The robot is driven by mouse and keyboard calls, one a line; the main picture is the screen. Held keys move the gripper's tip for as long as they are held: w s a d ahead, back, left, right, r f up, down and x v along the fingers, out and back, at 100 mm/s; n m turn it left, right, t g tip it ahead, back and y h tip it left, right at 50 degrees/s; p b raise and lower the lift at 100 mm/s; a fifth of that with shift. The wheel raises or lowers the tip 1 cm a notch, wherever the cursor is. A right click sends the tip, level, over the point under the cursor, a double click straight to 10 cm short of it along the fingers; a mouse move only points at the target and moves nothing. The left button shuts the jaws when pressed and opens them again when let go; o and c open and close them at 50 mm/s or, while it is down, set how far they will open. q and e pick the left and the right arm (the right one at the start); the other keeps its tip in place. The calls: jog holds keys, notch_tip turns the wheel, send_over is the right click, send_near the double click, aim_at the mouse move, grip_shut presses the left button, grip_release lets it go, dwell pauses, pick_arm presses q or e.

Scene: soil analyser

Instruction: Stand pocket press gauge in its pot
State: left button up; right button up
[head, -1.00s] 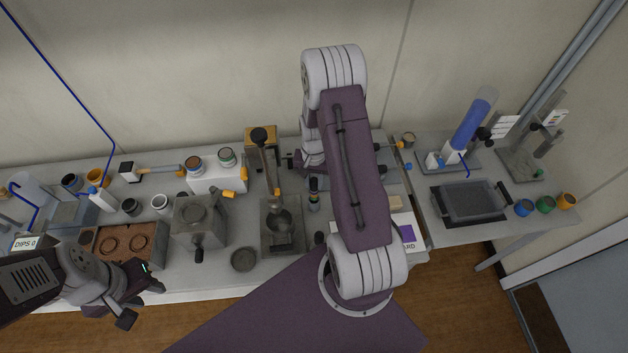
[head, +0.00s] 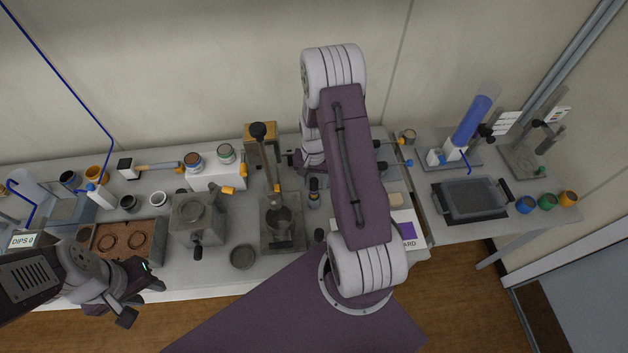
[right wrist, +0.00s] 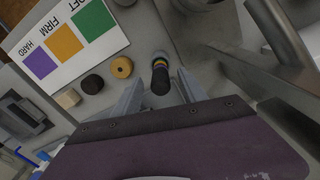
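The pocket press gauge, a slim dark cylinder with coloured bands, appears to stand upright on the bench in the head view (head: 314,193). The right wrist view shows it (right wrist: 160,78) with a black end and a yellow band. My right gripper (right wrist: 161,80) is open, its fingers on either side of the gauge with gaps. In the head view my right arm hides most of that gripper. My left gripper (head: 141,300) is open and empty at the bench's front left edge. Several pots stand around, including a blue one (head: 526,204); I cannot tell which is the gauge's.
A SOFT/FIRM/HARD colour card (right wrist: 66,42) lies beside a black disc (right wrist: 92,84) and a yellow disc (right wrist: 121,67). A lever press (head: 282,236) stands left of the gauge. A grey dish (head: 243,257) is near the front edge. A tray (head: 470,199) is on the right table.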

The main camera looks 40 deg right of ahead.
notch_tip(320, 180, up, 9)
jog(key=shift+b, duration=0.45)
